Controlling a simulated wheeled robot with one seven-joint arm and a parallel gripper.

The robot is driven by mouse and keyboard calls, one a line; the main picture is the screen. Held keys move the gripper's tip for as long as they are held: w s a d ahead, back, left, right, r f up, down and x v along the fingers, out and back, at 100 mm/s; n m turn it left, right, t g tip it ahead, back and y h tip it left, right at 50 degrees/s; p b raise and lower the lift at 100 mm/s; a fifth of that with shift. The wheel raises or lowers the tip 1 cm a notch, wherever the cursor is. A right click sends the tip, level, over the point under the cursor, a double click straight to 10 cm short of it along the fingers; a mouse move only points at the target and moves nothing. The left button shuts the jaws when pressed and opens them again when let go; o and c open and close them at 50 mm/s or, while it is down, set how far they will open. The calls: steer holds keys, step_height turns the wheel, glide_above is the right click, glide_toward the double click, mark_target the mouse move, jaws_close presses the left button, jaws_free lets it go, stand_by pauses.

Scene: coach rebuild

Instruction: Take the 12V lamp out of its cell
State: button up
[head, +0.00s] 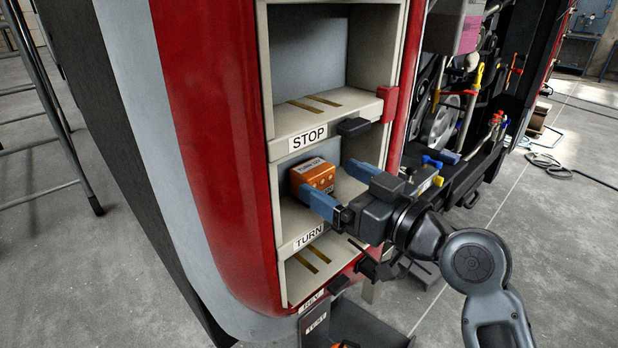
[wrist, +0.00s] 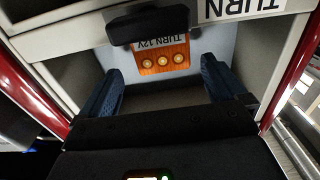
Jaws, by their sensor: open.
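The 12V lamp is an orange block (head: 313,176) sitting in the middle cell, above the TURN label (head: 308,238). In the wrist view the lamp (wrist: 163,57) shows an upside-down "TURN 12V" label and a row of three round contacts. My gripper (head: 327,178) is open, with its two blue fingers reaching into the cell. In the wrist view my gripper (wrist: 160,66) has a finger on each side of the lamp, with gaps between. I cannot tell whether the fingertips reach as deep as the lamp.
The black tab (wrist: 150,27) is on the cell's front lip, beside the TURN label. The STOP cell (head: 330,106) above is empty, with another black tab (head: 353,127) on its lip. Another cell (head: 308,268) lies below. Hoses and machinery (head: 462,110) stand at right.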

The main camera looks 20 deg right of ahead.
mark_target(323, 175)
steer(key=x, duration=0.2)
steer(key=p+x, duration=0.1)
steer(key=shift+w+a+r, duration=0.2)
steer(key=shift+w+a, duration=0.05)
steer(key=shift+a, duration=0.1)
steer(key=shift+w+a+f, duration=0.1)
steer(key=shift+w+a, duration=0.1)
steer(key=shift+w, duration=0.35)
steer(key=shift+c, duration=0.3)
steer(key=c, duration=1.1)
